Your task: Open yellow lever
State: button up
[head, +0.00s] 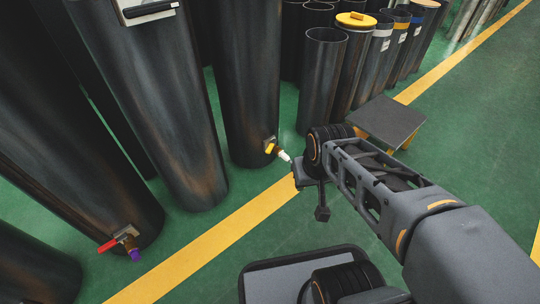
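The yellow lever (271,149) sits on a small valve low on a tall dark cylinder (247,85), left of the picture's centre. My gripper (300,172) is at the end of my arm, just to the right of the lever and close to it. A small pale piece shows between the lever and my gripper; I cannot tell whether it belongs to the valve or touches my gripper. My gripper's fingers are small and partly hidden by the arm, so their opening does not show.
A red lever (107,246) with a purple-ended outlet is on another cylinder at the lower left. A low dark stool (388,121) stands right of my gripper. Several cylinders stand at the back. A yellow floor line (215,240) crosses the green floor, which is open at right.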

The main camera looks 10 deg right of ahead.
aim_at(270, 147)
jog(key=u, duration=0.45)
jog(key=i, duration=1.05)
jog(key=z, duration=0.65)
